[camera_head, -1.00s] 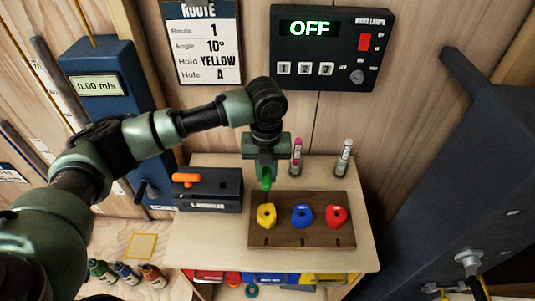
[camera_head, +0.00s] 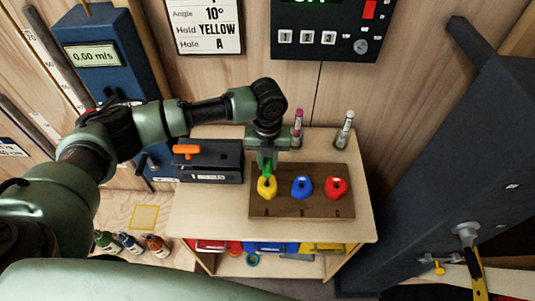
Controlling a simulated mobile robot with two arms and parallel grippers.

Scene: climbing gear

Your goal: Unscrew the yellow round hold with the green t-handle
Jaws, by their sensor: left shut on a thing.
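The yellow round hold (camera_head: 266,188) sits at the left end of a dark brown wooden board (camera_head: 302,210) on a low wooden table. My left gripper (camera_head: 267,163) is shut on the green t-handle (camera_head: 267,174) and holds it upright over the yellow hold. The handle's lower end is at the top of the hold; I cannot tell if it sits in the hold's hole. My gripper hides the upper part of the handle. My right gripper is not in view.
A blue hold (camera_head: 302,188) and a red hold (camera_head: 336,188) sit on the board to the right. A dark box with an orange handle (camera_head: 187,150) stands to the left. A dark panel (camera_head: 440,160) rises at right.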

